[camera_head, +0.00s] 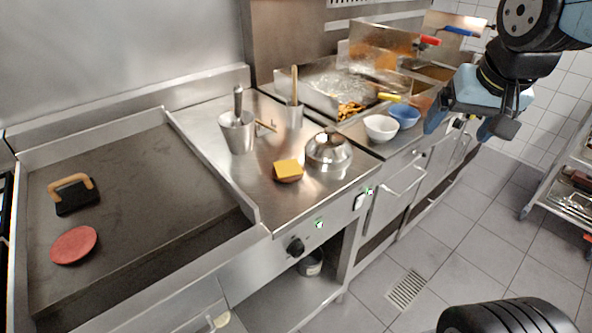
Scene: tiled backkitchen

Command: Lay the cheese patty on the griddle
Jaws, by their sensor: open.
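The cheese patty (288,171), a brown patty with a square yellow slice on top, sits on the steel counter (212,112) right of the griddle, beside a metal dome. The griddle (150,190) is a dark flat plate with raised steel edges at the left. A plain reddish patty (74,245) lies on it, near a black press with a wooden handle (75,194). My gripper (458,133) hangs at the upper right, its blue fingers apart and empty, well away from the cheese patty.
The metal dome (328,150) stands close to the cheese patty. A metal pot (238,131) and a utensil holder (293,113) stand behind. White (381,128) and blue (404,116) bowls sit near fryer baskets. The tiled floor in front is mostly clear; a shelf rack (572,185) stands at right.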

